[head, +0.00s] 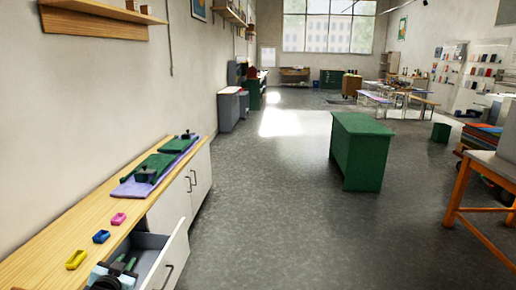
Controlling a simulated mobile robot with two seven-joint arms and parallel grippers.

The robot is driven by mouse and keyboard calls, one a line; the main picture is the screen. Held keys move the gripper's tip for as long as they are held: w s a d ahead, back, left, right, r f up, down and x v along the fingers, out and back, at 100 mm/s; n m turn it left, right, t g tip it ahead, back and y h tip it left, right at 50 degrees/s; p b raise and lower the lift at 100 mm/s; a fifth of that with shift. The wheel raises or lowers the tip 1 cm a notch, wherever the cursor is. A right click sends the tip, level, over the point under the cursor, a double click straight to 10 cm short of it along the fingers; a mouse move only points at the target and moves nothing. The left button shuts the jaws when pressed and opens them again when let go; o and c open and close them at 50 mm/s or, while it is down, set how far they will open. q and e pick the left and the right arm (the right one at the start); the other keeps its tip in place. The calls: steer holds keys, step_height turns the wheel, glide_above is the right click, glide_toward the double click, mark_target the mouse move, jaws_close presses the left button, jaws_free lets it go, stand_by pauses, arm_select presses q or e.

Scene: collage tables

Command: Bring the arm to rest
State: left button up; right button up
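My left gripper (124,265) is at the bottom left of the head view, over the open drawer (176,262) of the white cabinet. Its two dark green fingers appear apart with a gap between them, and I see nothing held there. Part of the hand is cut off by the lower edge of the picture. My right gripper is out of view.
A green block (362,150) stands on the floor. An orange-legged table (457,195) is at right.

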arm_select(q)
steer(key=s+d+f+g+h, duration=0.1)
steer(key=s+d+f+g, duration=0.1)
steer(key=s+d+f, duration=0.6)
steer(key=s+d+f+g+h, duration=0.1)
steer(key=s+d+f+h, duration=0.15)
steer(key=s+f, duration=0.85)
steer(key=s+d+g, duration=0.1)
steer(key=s+d, duration=0.1)
steer(key=s, duration=0.7)
steer(key=s+d+f+n+g, duration=0.1)
steer(key=s+d, duration=0.2)
steer(key=s, duration=0.5)
steer(key=s+d+g, duration=0.1)
steer(key=s+d, duration=0.2)
steer(key=s, duration=0.6)
steer(key=shift+s+d+f+h, duration=0.25)
steer(key=shift+s+h, duration=0.05)
steer(key=shift+h, duration=0.05)
steer(key=shift+s+a+n, duration=0.1)
steer(key=shift+n, duration=0.2)
